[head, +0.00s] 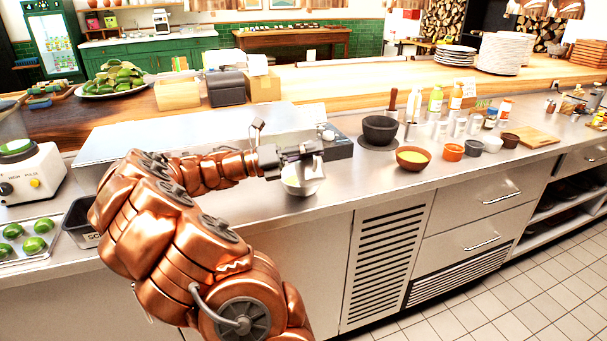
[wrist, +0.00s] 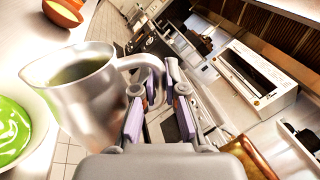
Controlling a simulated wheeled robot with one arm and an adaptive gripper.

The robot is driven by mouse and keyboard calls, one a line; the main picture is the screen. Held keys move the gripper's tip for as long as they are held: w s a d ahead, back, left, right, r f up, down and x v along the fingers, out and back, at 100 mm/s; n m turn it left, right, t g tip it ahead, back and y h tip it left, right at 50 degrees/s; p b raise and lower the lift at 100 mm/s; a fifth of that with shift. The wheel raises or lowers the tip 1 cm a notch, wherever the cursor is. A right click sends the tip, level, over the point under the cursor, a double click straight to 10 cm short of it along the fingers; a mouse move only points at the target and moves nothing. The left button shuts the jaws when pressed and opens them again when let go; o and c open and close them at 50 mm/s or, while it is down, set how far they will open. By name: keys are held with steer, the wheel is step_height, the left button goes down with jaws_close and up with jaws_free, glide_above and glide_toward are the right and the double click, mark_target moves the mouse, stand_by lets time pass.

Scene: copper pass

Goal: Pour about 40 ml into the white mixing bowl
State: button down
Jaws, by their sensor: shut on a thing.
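My gripper (head: 303,152) is shut on the handle of a silvery metal jug (head: 312,172), above the near edge of the steel counter. In the wrist view the gripper (wrist: 158,88) pinches the jug's handle, and the jug (wrist: 95,100) holds a dark greenish liquid. The white mixing bowl (wrist: 40,138) shows at the left edge there, with bright green contents streaked white. The jug's body is close beside the bowl and overlaps its edge in the picture. I cannot tell whether they touch. No falling stream is visible.
A dark mortar (head: 380,130), a brown bowl with yellow contents (head: 413,158) and an orange cup (head: 453,152) stand to the right, with bottles behind. A white blender (head: 30,172) and limes on a tray (head: 50,250) are at left.

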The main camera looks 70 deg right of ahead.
steer(key=shift+f+m+y, duration=0.3)
steer(key=shift+f+m, duration=0.05)
steer(key=shift+m, duration=0.35)
steer(key=shift+s+a+m, duration=0.2)
steer(key=shift+m, duration=0.6)
